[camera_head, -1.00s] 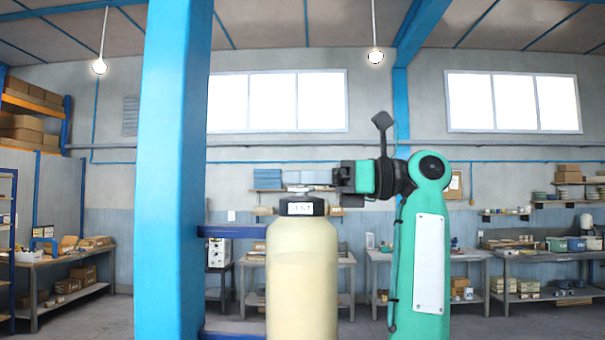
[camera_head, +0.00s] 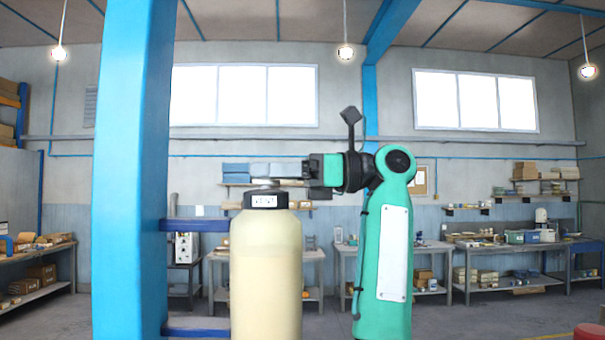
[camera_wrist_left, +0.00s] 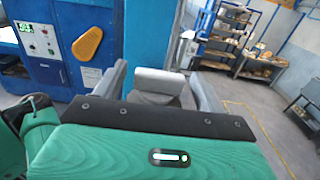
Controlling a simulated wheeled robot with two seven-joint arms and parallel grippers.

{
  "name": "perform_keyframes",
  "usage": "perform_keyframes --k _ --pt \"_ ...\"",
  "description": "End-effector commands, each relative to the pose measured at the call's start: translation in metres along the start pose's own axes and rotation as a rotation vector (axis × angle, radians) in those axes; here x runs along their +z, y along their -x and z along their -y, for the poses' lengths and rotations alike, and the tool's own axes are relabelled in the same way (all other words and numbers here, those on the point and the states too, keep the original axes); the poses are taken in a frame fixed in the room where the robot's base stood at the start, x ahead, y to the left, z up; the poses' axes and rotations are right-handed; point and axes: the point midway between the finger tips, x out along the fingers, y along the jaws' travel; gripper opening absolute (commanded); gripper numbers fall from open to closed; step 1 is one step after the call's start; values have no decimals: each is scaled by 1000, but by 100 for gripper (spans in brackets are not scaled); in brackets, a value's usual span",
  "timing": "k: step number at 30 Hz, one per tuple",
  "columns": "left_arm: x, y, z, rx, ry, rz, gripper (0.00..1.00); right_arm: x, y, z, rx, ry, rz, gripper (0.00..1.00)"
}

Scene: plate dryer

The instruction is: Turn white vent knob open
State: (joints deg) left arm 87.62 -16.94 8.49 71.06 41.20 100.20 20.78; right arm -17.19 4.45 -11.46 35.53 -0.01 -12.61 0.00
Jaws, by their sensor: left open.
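The white vent knob (camera_head: 265,183) shows as a thin pale piece on top of the black cap (camera_head: 265,200) of a cream tank (camera_head: 265,262). The cap has a white label. My left gripper (camera_head: 275,171) reaches in level from the right, its grey fingers just over the cap, hiding most of the knob. In the left wrist view the gripper (camera_wrist_left: 165,90) is open, with one dark grey finger on each side. A pale grey shape (camera_wrist_left: 160,83), apparently the knob, lies between them. Contact cannot be told. My right gripper is not in view.
A blue post (camera_head: 133,200) stands just left of the tank. The left wrist view shows a blue machine (camera_wrist_left: 60,60) with an orange handle (camera_wrist_left: 88,42). Workbenches (camera_head: 510,250) and shelves stand far behind, with open floor before them.

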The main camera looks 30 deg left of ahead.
Motion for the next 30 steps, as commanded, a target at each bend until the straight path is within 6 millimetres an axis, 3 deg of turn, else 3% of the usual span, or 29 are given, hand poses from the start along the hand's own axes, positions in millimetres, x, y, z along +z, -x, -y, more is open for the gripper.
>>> perform_keyframes --k 10,18,24,30 --pt "-1 56 -1 -1 1 3 73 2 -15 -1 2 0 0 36" --pt "2 93 0 -2 -2 0 73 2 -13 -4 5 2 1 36" --pt "0 109 0 -1 -1 1 73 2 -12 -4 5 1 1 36" --pt "0 113 0 0 1 2 73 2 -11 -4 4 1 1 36"
